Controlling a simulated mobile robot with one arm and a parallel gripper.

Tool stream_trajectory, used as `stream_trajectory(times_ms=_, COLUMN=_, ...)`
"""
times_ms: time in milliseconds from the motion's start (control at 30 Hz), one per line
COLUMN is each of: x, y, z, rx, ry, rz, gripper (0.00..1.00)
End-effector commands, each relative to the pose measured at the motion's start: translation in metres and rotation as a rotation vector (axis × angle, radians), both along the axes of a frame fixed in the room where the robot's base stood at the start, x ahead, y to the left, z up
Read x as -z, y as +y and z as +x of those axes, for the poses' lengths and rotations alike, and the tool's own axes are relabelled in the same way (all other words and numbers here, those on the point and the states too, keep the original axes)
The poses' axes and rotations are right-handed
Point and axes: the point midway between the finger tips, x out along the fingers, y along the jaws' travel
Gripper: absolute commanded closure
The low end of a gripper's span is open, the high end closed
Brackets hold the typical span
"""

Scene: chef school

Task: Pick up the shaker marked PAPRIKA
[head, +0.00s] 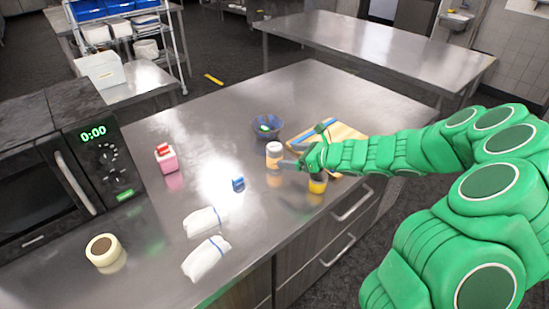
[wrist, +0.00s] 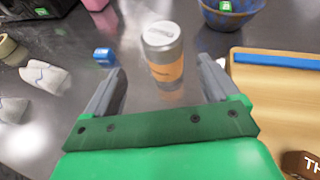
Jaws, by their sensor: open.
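A shaker with a whitish lid and an orange label stands upright on the steel counter in the head view (head: 274,153). It also shows in the wrist view (wrist: 163,58), ahead of and between my fingertips; its label is too blurred to read. My gripper (head: 287,163) is open and empty, close to the shaker's right side in the head view. Both fingers (wrist: 161,75) show in the wrist view, pointing at the shaker with one on each side of its line. I cannot tell whether the fingers touch it.
A blue bowl (head: 267,126) stands behind the shaker. A wooden board (head: 345,131) lies to its right. A yellow-orange container (head: 317,186) stands in front, near the counter edge. A blue block (head: 238,184) and white bundles (head: 205,222) lie to the left, with bare counter between.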

Motion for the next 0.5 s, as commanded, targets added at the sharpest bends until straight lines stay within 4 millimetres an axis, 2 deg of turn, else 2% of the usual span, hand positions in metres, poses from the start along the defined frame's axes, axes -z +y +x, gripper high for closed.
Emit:
stream_trajectory(times_ms=167, x=0.007, y=-0.002, z=0.005, rx=0.026, ry=0.022, rz=0.010, gripper=0.12)
stream_trajectory(times_ms=500, x=0.015, y=0.016, z=0.014, rx=0.023, ry=0.021, rz=0.011, gripper=0.12)
